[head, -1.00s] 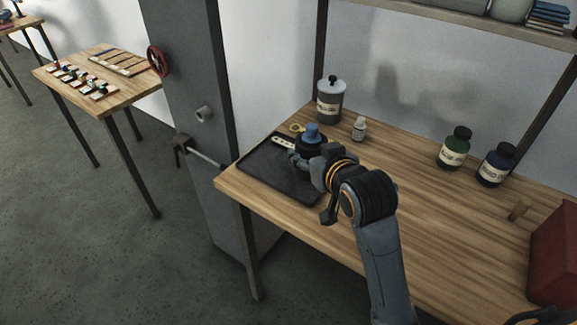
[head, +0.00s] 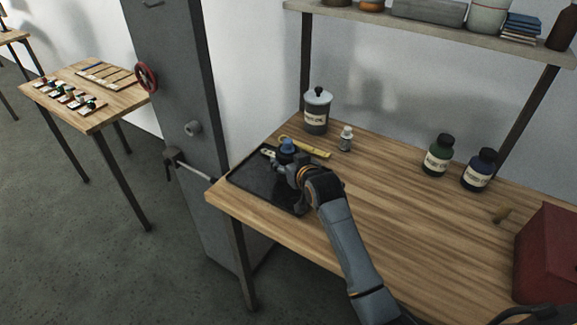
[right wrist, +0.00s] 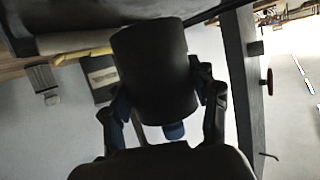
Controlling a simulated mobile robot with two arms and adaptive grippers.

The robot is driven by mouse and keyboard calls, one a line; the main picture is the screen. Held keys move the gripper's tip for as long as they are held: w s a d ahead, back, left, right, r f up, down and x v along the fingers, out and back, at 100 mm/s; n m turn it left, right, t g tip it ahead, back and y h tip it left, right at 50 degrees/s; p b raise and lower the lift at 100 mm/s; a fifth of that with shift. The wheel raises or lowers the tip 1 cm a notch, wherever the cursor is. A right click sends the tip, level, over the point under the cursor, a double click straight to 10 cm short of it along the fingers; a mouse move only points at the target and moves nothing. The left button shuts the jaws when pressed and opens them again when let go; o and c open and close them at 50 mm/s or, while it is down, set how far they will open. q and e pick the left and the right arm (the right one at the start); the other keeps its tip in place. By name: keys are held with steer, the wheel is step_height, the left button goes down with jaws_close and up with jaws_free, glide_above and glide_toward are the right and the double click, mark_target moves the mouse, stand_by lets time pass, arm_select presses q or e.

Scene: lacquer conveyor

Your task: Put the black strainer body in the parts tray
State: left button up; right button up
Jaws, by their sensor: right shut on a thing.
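The black strainer body (head: 284,157) is held upright in my right gripper (head: 291,166) over the back right part of the dark parts tray (head: 247,178). A blue knob-like part (head: 287,145) shows on top of it. In the right wrist view the strainer body (right wrist: 155,75) is a black cylinder between the two fingers (right wrist: 163,95), one on each side. Its lower end is hidden by the gripper in the head view, so I cannot tell whether it touches the tray. My left gripper is out of view.
A pale strip (head: 268,153) lies at the tray's back edge, with a yellow wrench-like tool (head: 312,149) behind. A grey-lidded jar (head: 317,112) and small white bottle (head: 346,139) stand behind. Green (head: 438,156) and blue (head: 479,170) bottles and a red box (head: 548,255) are right.

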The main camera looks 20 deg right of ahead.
step_height(320, 180, down, 2)
steer(key=shift+f, duration=0.1)
steer(key=shift+f, duration=0.1)
steer(key=o, duration=1.4)
steer(key=shift+s+f, duration=0.1)
steer(key=shift+s+r, duration=0.1)
steer(key=shift+r, duration=0.1)
steer(key=v, duration=1.1)
steer(key=shift+s+r+b, duration=0.2)
steer(key=shift+s+b, duration=0.1)
steer(key=shift+s, duration=0.05)
